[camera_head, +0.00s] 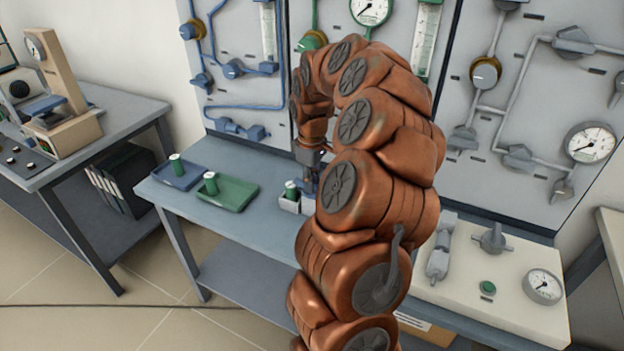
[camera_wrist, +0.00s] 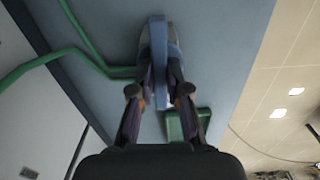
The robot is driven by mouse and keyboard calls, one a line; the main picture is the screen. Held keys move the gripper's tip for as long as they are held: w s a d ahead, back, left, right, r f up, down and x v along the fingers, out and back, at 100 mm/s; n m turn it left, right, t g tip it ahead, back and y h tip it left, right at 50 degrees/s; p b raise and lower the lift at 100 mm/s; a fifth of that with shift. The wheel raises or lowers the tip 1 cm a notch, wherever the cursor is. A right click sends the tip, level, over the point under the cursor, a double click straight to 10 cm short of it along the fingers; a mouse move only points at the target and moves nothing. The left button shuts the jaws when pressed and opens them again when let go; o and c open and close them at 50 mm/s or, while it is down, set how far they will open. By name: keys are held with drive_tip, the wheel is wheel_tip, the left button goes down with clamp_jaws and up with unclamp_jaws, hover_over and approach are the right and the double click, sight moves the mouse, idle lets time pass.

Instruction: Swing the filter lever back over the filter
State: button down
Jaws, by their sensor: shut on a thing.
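My gripper (camera_wrist: 160,85) is shut on a flat blue bar that I take to be the filter lever (camera_wrist: 158,40), in the wrist view. The bar stands out between the two dark fingers, with a grey-blue rounded part behind it that may be the filter. In the head view my gripper (camera_head: 311,178) is low in front of the middle wall panel, just above the blue-grey bench. My own arm covers much of that spot there, so the lever and filter cannot be made out clearly.
Green pipes (camera_wrist: 95,62) run near the lever. A white board (camera_head: 520,300) with a gauge is at the right.

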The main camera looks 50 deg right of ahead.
drive_tip(key=shift+n, duration=0.4)
drive_tip(key=c, duration=1.1)
unclamp_jaws()
drive_tip(key=shift+c, duration=0.2)
wheel_tip(320, 180, up, 12)
idle(0.6)
